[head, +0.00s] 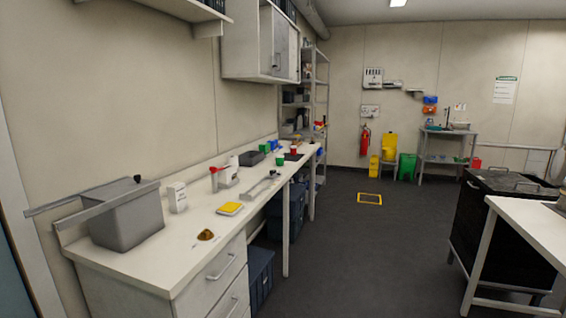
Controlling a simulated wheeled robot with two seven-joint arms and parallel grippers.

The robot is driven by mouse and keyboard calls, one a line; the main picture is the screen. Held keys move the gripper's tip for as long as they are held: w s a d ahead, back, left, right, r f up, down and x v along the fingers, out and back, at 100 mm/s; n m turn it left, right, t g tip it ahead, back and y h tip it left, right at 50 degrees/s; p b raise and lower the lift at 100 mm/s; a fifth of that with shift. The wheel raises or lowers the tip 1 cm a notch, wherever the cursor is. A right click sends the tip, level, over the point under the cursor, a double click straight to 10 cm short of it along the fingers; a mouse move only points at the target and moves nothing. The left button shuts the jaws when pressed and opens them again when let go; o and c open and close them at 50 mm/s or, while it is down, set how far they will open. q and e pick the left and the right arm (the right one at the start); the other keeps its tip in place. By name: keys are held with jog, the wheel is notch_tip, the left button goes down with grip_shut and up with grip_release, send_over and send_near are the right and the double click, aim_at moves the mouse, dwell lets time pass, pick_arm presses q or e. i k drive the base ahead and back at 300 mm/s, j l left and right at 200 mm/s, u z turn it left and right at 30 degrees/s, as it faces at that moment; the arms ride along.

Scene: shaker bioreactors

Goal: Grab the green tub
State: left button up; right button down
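Several green things show in the head view, and I cannot tell for certain which is the tub. A small green container (280,162) stands on the long white bench, near its front edge toward the far end. A larger green bin (407,167) stands on the floor by the far wall, beside a yellow one. Neither of my grippers is in view.
The white bench (205,225) runs along the left wall. It holds a grey box (125,220), a yellow-topped item (230,209) and a small red container (293,150). A black cart (495,230) and white table stand right. The floor (360,240) between is open.

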aim_at(279, 158)
jog(key=i+l+z, duration=0.4)
jog(key=i, duration=0.4)
jog(key=i+z, duration=0.35)
jog(key=i, duration=0.4)
jog(key=i+u, duration=0.2)
jog(key=i, duration=0.25)
jog(key=i+l+u, duration=0.15)
jog(key=i, duration=0.35)
jog(key=i+l+u, duration=0.2)
jog(key=i, duration=0.25)
